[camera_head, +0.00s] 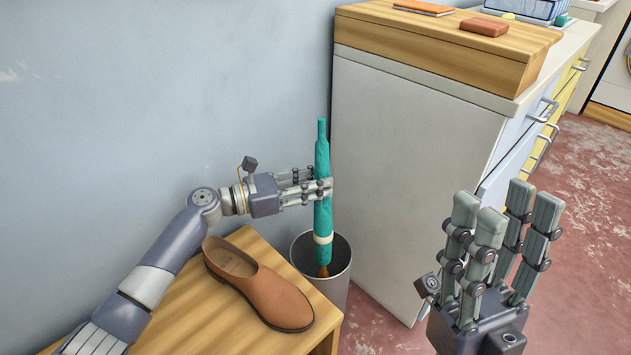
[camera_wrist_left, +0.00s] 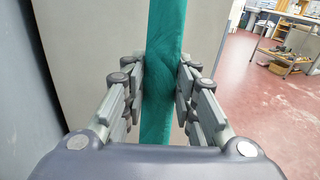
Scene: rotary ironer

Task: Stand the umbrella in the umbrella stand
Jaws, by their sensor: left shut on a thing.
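The umbrella (camera_head: 322,160) is teal, furled and upright, with a pale band and a brown end at the bottom. My left gripper (camera_head: 326,190) is shut on its middle; the wrist view shows the teal cloth (camera_wrist_left: 163,75) between the fingers (camera_wrist_left: 162,90). The umbrella stand (camera_head: 338,281) is a grey round bin on the floor between the wooden bench and the cabinet. The umbrella's brown lower end shows within the stand's mouth; whether it touches the bottom cannot be told. My right gripper (camera_head: 505,240) is open and empty at the lower right.
A brown shoe (camera_head: 258,284) lies on the wooden bench (camera_head: 190,310) under my left arm. A pale cabinet (camera_head: 410,150) with a wooden top stands right behind the stand. A blue-grey wall is at the left. Red floor (camera_head: 590,200) is open at the right.

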